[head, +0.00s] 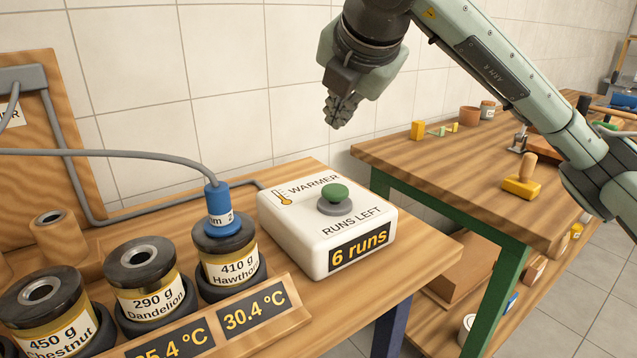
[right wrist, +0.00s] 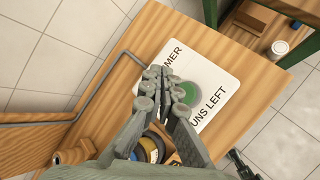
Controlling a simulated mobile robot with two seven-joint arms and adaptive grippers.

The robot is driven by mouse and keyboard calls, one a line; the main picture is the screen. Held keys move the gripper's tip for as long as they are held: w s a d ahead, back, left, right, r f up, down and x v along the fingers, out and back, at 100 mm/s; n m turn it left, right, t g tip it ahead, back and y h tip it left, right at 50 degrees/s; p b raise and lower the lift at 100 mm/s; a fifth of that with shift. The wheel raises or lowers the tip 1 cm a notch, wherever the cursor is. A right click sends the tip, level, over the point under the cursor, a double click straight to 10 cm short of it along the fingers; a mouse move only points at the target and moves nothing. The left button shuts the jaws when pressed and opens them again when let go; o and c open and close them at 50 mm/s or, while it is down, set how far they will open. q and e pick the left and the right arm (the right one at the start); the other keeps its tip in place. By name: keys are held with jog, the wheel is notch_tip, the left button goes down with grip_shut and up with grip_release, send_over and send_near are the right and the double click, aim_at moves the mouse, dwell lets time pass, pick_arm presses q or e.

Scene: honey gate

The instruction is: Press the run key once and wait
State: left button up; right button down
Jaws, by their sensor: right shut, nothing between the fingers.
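The run key is a green round button (head: 336,194) on a grey collar, on top of the white warmer box (head: 276,228). The box is marked WARMER and RUNS LEFT, and its display (head: 358,250) reads 6 runs. My right gripper (head: 338,118) is shut and empty, above the key and apart from it in the head view. In the right wrist view the shut fingers (right wrist: 158,75) partly cover the green key (right wrist: 187,94). A blue plug (head: 221,208) on a grey cable sits on the Hawthorn jar (head: 232,268).
The Dandelion jar (head: 147,300) and Chestnut jar (head: 50,318) stand left of the Hawthorn jar. Displays before them read 30.4 °C and, partly cut off, 35.4 °C. A second table (head: 400,158) with a yellow wooden-handled stamp (head: 523,185) stands at right. Space above the box is clear.

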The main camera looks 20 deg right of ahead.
pick_arm(q)
jog(key=shift+s, duration=0.1)
pick_arm(e)
jog(key=shift+s, duration=0.15)
jog(key=shift+f, duration=0.1)
jog(key=b, duration=0.2)
send_over(336, 191)
notch_tip(336, 191, down, 6)
jog(key=shift+s+d+f, duration=0.1)
jog(key=shift+f, duration=0.05)
notch_tip(336, 191, down, 2)
jog(key=shift+b, duration=1.2)
pick_arm(q)
notch_tip(336, 191, up, 11)
jog(key=shift+s+a+t+y, duration=0.15)
jog(key=shift+s+t+y, duration=0.15)
jog(key=shift+s, duration=0.05)
pick_arm(e)
jog(key=shift+f, duration=0.15)
pick_arm(q)
jog(key=shift+f, duration=0.1)
jog(key=shift+f+b, duration=0.8)
jog(key=shift+b, duration=0.25)
pick_arm(e)
jog(key=shift+f, duration=0.45)
